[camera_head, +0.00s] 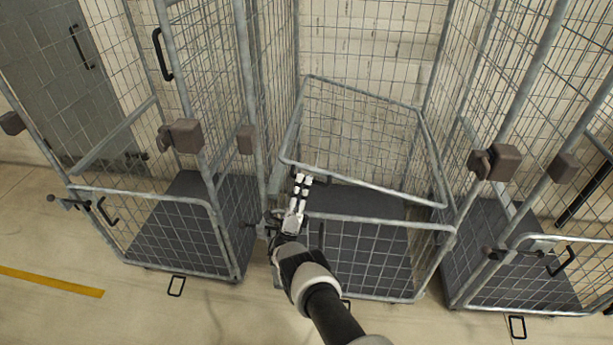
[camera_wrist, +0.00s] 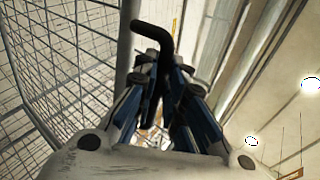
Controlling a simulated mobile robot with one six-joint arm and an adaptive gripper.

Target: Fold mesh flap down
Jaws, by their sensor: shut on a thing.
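The mesh flap (camera_head: 362,132) is a grey wire panel with a tube frame in the middle roll cage. It is tilted, with its near rail over the cage's front opening, above the lower front mesh gate (camera_head: 365,255). My gripper (camera_head: 302,180) is at the left part of the flap's near rail. In the wrist view my gripper (camera_wrist: 158,85) is shut on a bent black handle (camera_wrist: 153,32), whose upper end sticks out past the fingers. The flap's mesh (camera_wrist: 70,55) fills the left of that view.
Similar roll cages stand at the left (camera_head: 165,235) and right (camera_head: 520,255), close to the middle one. Brown blocks (camera_head: 186,135) sit on their posts.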

